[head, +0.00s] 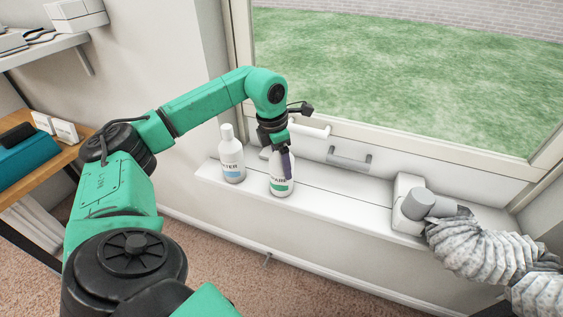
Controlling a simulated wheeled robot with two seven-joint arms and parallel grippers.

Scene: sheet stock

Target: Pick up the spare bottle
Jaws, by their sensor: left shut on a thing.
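The spare bottle (282,187) is white with a green band and partly readable lettering. It stands upright on the white window sill (330,200), or just at it; I cannot tell whether its base touches. My left gripper (284,160) comes down from above and is shut on this bottle, hiding its top. A second white bottle (232,160) with a blue band and lettering ending in "TER" stands upright just to the left, apart from the gripper. My right gripper is not in view.
A grey flexible hose (475,245) joins a white fitting at the sill's right end. A wooden shelf (45,170) with a teal item is at the left. The sill between bottle and fitting is clear.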

